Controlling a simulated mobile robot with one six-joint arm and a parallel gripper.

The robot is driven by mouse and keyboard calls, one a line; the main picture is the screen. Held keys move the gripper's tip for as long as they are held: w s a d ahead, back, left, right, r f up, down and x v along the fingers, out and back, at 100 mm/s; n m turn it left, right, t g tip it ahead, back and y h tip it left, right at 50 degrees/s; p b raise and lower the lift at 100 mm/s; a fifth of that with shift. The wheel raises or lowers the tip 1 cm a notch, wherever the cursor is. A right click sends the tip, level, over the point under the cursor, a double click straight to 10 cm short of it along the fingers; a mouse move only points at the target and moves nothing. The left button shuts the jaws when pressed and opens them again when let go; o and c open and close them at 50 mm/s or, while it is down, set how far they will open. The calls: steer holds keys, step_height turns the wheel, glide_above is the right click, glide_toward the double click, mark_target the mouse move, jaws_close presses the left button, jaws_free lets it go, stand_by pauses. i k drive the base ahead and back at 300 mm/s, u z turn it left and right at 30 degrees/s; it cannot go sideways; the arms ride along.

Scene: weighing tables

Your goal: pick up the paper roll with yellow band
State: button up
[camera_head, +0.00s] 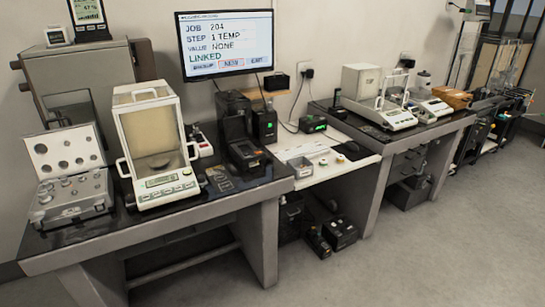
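Small pale round items that look like paper rolls stand on the white middle desk (345,148). One roll (323,162) is near the desk's front edge, to the right of a small grey tray (299,167). Another roll (340,158) is to its right. They are too small for me to tell which one has a yellow band. My gripper is not in view.
A left weighing table (190,222) holds a glass-cased balance (168,187), an open weight case (72,211) and a black printer-like device (245,155). A monitor (225,42) hangs above. A right table (400,143) holds more balances. Grey floor (400,255) in front is clear.

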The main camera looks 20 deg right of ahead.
mark_target(339, 159)
steer(key=k, duration=0.65)
steer(key=u, duration=0.25)
steer(key=i, duration=1.6)
steer(key=z, duration=0.25)
